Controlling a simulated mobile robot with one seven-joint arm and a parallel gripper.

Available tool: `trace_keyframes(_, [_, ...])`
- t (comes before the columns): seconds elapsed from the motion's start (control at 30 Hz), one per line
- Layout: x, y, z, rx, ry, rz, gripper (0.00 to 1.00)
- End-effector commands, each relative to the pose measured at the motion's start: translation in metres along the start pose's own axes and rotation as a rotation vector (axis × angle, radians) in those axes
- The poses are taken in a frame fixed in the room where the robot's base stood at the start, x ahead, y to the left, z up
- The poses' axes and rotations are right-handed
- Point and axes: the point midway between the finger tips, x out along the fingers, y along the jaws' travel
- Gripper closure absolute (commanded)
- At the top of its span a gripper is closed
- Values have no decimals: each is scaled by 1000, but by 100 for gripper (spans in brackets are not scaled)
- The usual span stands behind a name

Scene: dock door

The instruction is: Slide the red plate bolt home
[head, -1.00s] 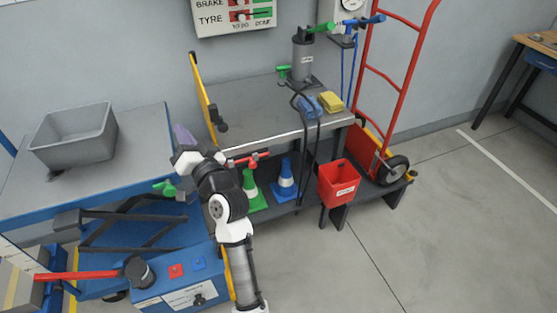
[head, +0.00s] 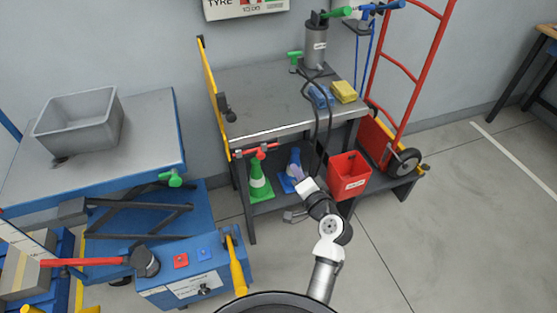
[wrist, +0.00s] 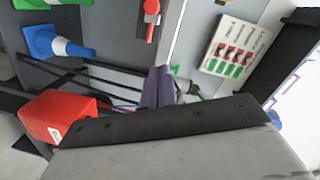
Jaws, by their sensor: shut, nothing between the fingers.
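The red plate bolt (head: 262,151) is at the front edge of the grey bench, towards its left end, above the green cone. It also shows at the top of the wrist view (wrist: 151,12). My gripper (head: 297,172) is in front of the bench, to the right of the bolt and a little lower in the head view, apart from it. Its purple fingers (wrist: 158,88) are closed together and empty in the wrist view. How far the bolt has slid is too small to tell.
A green cone (head: 259,183) and a blue cone (head: 290,170) stand on the lower shelf. Dark hoses (head: 317,120) hang over the bench edge. A blue lift table (head: 178,135) stands left.

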Motion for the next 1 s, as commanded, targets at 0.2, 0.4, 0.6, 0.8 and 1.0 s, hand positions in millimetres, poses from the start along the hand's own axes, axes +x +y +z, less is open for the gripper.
trace_keyframes(0.2, [30, -4, 0, 1, -3, -3, 100])
trace_keyframes(0.4, [74, -5, -1, 0, -2, -3, 100])
trace_keyframes(0.6, [102, -3, 13, 0, -5, 1, 100])
trace_keyframes(0.8, [107, -2, 34, -1, -3, 0, 100])
trace_keyframes(1.0, [108, -1, 40, -1, 0, 0, 100])
